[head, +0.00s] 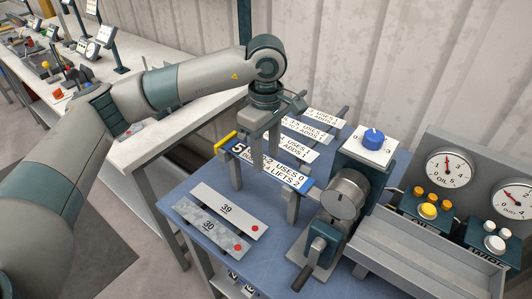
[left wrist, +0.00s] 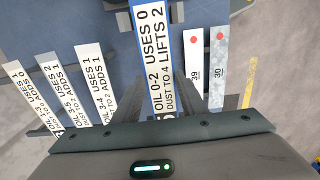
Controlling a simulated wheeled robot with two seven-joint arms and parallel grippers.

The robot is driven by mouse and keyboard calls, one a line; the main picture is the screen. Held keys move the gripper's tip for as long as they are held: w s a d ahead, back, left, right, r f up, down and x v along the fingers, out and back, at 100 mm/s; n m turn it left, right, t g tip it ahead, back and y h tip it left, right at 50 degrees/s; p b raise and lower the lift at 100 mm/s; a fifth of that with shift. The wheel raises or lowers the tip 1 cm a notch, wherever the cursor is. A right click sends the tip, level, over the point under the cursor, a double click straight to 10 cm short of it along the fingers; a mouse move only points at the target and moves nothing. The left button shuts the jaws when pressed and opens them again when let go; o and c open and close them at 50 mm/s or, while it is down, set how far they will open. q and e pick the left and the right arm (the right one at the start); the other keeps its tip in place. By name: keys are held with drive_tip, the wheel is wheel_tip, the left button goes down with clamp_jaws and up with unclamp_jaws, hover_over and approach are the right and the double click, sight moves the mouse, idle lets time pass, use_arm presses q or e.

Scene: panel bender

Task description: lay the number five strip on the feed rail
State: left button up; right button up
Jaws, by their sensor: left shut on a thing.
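The number five strip (head: 272,170) is a white label strip with a blue border, printed with oil and dust lines. My left gripper (head: 264,150) is shut on it from above, a finger at each long edge. The strip lies level across the near end of a rack with two grey posts (head: 292,207); whether it touches the rack I cannot tell. The same strip (left wrist: 154,50) runs away from the gripper in the left wrist view. I cannot tell for sure which part is the feed rail. My right gripper is not in view.
Several other white strips (head: 310,134) lie on the rack behind. A roller with a crank (head: 345,193), a blue knob (head: 373,137) and a gauge panel (head: 448,168) stand to the right.

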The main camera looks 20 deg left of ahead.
use_arm(q)
drive_tip(key=shift+f+b, duration=0.2)
drive_tip(key=shift+b, duration=0.15)
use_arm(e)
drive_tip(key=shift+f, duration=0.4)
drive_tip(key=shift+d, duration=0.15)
use_arm(q)
drive_tip(key=o, duration=1.1)
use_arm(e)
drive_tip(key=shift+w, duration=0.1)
use_arm(q)
drive_tip(key=shift+r, duration=0.2)
wheel_tip(320, 180, up, 8)
drive_tip(key=b, duration=0.3)
wheel_tip(320, 180, up, 8)
hover_over(266, 163)
drive_tip(key=shift+r+b, duration=0.45)
drive_tip(key=shift+r, duration=0.1)
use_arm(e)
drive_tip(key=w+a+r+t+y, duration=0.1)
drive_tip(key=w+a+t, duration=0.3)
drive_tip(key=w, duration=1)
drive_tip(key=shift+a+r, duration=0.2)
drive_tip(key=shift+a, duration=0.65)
